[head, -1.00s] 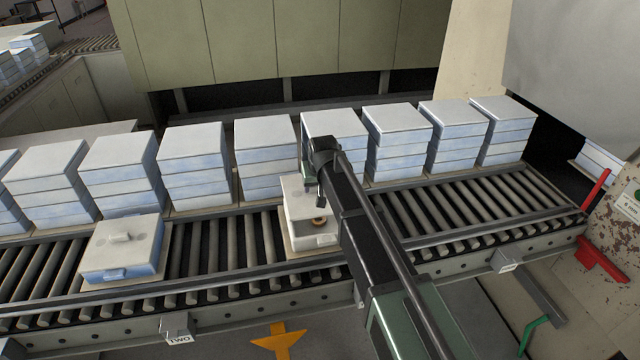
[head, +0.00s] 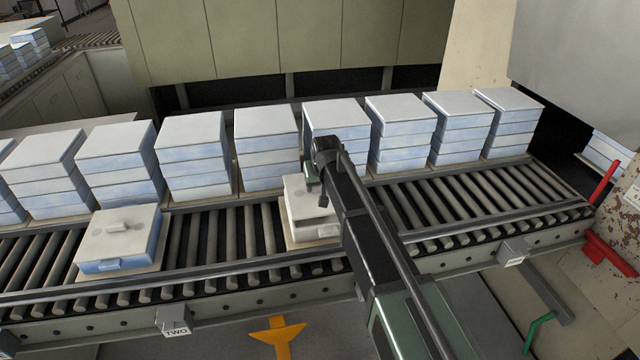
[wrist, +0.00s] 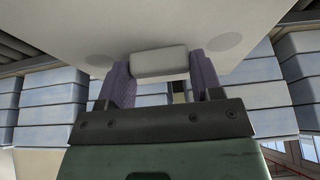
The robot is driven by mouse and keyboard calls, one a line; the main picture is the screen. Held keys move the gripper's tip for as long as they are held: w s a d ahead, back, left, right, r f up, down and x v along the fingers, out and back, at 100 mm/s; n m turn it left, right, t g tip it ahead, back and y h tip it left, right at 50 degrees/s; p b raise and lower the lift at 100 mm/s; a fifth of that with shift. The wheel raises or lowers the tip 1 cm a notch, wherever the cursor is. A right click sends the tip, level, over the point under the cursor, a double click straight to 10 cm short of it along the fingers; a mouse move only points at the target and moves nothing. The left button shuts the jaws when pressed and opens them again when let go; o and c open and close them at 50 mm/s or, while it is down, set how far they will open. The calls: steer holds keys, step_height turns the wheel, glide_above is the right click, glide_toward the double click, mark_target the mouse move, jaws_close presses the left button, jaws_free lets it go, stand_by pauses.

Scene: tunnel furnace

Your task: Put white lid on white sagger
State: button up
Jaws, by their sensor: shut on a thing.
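My gripper (head: 312,178) is shut on the knob of the white lid (head: 298,190), low over the white sagger (head: 314,230) on the front roller conveyor. In the wrist view, the lid (wrist: 170,25) is a broad pale plate, and the purple fingers of my gripper (wrist: 163,72) sit either side of its block-shaped knob (wrist: 160,62). A dark gap shows between lid and sagger at the right, so the lid looks not flush. My arm hides the right part of both. The sagger's inside is mostly covered.
A blue-and-white sagger (head: 118,245) with a knobbed lid stands left on the same rollers (head: 205,245). A row of stacked blue-and-white saggers (head: 190,155) stands close behind. Bare rollers (head: 490,200) lie to the right, with a red lever (head: 603,182) beyond.

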mark_target(320, 191)
steer(key=shift+f+b, duration=1.15)
steer(key=shift+f, duration=0.2)
steer(key=shift+f+b, duration=0.7)
steer(key=shift+b, duration=0.05)
steer(key=o, duration=1.3)
steer(key=shift+o, duration=0.2)
steer(key=shift+r, duration=0.1)
steer(key=p+v, duration=1)
steer(key=v, duration=0.1)
